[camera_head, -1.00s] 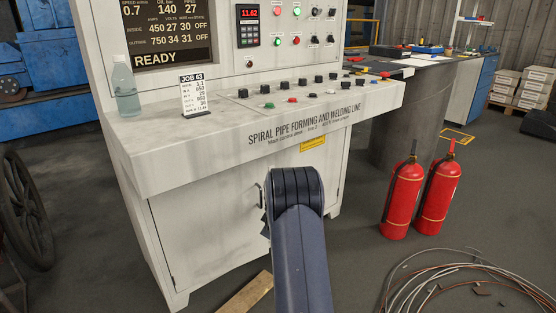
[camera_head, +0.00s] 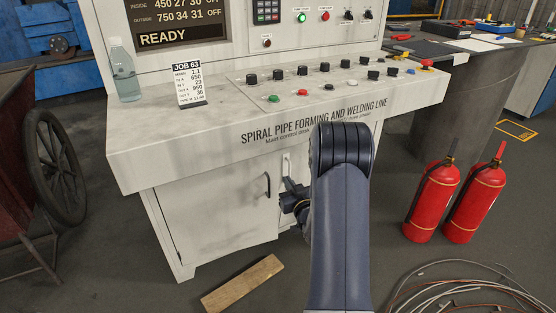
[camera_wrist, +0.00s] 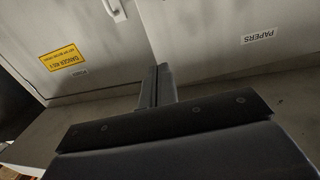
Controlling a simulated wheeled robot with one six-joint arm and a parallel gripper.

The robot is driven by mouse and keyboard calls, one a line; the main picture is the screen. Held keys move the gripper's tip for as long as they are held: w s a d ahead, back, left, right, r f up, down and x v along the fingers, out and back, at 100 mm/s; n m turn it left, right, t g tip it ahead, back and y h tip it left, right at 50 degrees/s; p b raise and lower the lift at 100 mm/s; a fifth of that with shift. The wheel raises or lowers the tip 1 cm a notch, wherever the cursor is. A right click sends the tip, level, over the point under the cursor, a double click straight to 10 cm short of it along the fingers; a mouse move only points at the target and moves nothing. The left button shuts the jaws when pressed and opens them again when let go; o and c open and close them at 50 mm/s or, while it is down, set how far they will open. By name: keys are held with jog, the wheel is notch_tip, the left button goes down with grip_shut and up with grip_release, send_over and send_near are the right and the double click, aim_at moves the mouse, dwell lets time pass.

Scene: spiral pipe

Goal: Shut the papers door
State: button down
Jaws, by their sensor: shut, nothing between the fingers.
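The papers door (camera_head: 215,215) is the pale lower-left door of the control desk, with a dark upright handle (camera_head: 267,185) near its right edge. Its free edge seems to stand slightly proud of the neighbouring door, but I cannot tell the gap. In the wrist view the papers door (camera_wrist: 230,20) carries an upside-down PAPERS label. My gripper (camera_head: 288,184) is shut and empty, just right of that handle, before the seam between the doors. In the wrist view its fingers (camera_wrist: 156,84) point at the seam; contact is unclear. My arm hides part of the right door.
The right door (camera_wrist: 85,40) has a white handle (camera_wrist: 115,10) and a yellow danger sticker. A wooden plank (camera_head: 242,284) lies on the floor before the desk. Two red extinguishers (camera_head: 432,205) and coiled wire (camera_head: 460,285) are at right. A wheeled cart (camera_head: 55,175) stands at left.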

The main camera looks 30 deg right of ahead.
aim_at(272, 156)
jog(key=w+b, duration=0.1)
jog(key=w, duration=0.7)
jog(key=w+d+b, duration=0.1)
jog(key=w, duration=0.3)
jog(key=shift+w+d+b, duration=0.1)
jog(key=shift+w+b, duration=0.2)
